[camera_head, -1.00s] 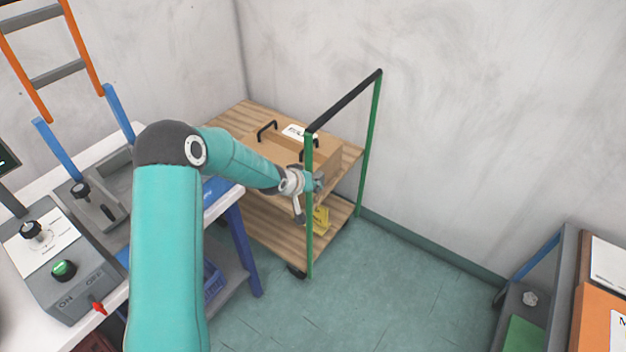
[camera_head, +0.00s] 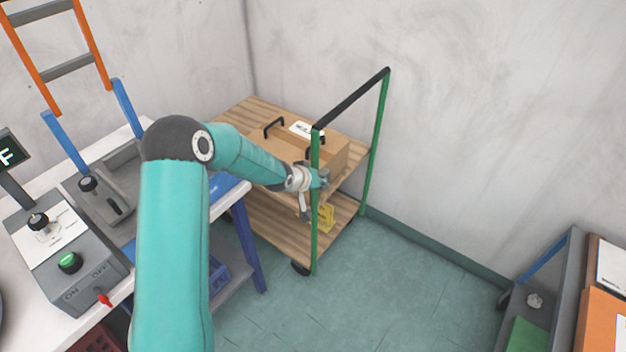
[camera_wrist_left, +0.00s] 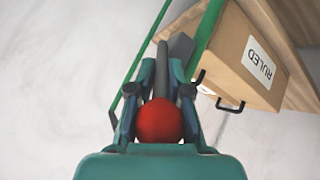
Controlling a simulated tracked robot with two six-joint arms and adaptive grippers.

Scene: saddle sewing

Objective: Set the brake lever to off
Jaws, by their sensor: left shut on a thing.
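The brake lever shows in the left wrist view as a grey bar (camera_wrist_left: 161,78) with a round red knob (camera_wrist_left: 160,121). My left gripper (camera_wrist_left: 162,72) is shut on it, one finger on each side of the bar, with the knob nearest the camera. In the head view my left gripper (camera_head: 322,178) is at the near green post of the wooden trolley (camera_head: 262,222). The lever and its knob cannot be made out there, and no off marking on the trolley is visible. My right gripper is out of view.
A cardboard box (camera_head: 330,158) with black handles is on the trolley's top shelf. A yellow object (camera_head: 326,216) is low behind the near post. A workbench with a control box (camera_head: 85,270) is at left. Open floor (camera_head: 400,285) lies right of the trolley.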

